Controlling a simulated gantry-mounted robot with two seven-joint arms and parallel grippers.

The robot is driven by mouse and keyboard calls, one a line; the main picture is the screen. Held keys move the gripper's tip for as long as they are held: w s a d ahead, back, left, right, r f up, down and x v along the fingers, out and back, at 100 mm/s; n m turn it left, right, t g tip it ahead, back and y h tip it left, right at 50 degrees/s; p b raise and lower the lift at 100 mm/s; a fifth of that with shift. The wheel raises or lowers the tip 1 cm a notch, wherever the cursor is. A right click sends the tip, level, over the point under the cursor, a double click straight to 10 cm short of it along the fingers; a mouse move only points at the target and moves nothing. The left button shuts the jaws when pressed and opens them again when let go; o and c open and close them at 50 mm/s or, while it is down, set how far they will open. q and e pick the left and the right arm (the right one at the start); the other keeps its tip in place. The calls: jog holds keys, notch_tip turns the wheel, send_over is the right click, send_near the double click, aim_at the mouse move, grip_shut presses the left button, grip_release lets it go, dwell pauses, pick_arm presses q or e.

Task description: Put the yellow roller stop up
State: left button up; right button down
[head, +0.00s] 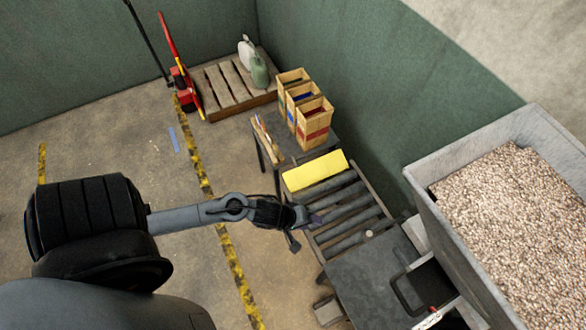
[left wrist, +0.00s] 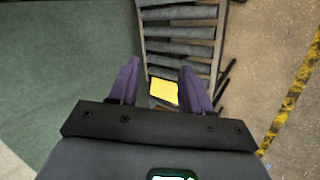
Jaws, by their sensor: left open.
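The yellow roller stop (head: 315,170) is a wide plate across the far end of the roller conveyor (head: 352,216) in the head view. Whether it lies flat or is tilted I cannot tell. In the left wrist view a yellow patch (left wrist: 163,92) shows between the fingers, apart from them, with part of it probably hidden by the right-hand finger. My left gripper (head: 303,222) is open and empty, near the left side of the rollers. Its purple fingers (left wrist: 159,72) are spread in the left wrist view. My right gripper is not in view.
Open wooden boxes (head: 307,112) stand on a dark table (head: 282,133) beyond the conveyor. A large grey bin (head: 462,229) of grain is at the right. A green wall (head: 365,90) runs close along the right side.

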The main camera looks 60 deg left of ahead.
pick_arm(q)
jog(key=w+a+f+n+b, duration=0.1)
jog(key=a+f+b, duration=0.35)
jog(key=f, duration=0.25)
jog(key=w+a+f+n+b, duration=0.1)
jog(key=a+f+b, duration=0.2)
jog(key=f+b, duration=0.35)
jog(key=y+b, duration=0.5)
jog(key=b, duration=2.9)
send_near(294, 160)
jog(key=b+x, duration=0.5)
jog(key=x, duration=0.2)
jog(key=shift+s+d, duration=0.1)
jog(key=shift+s, duration=0.05)
jog(key=shift+w+f+m+b, duration=0.3)
jog(key=shift+w+f+b, duration=0.25)
jog(key=shift+f, duration=0.15)
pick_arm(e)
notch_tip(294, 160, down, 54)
pick_arm(q)
jog(key=shift+c, duration=0.4)
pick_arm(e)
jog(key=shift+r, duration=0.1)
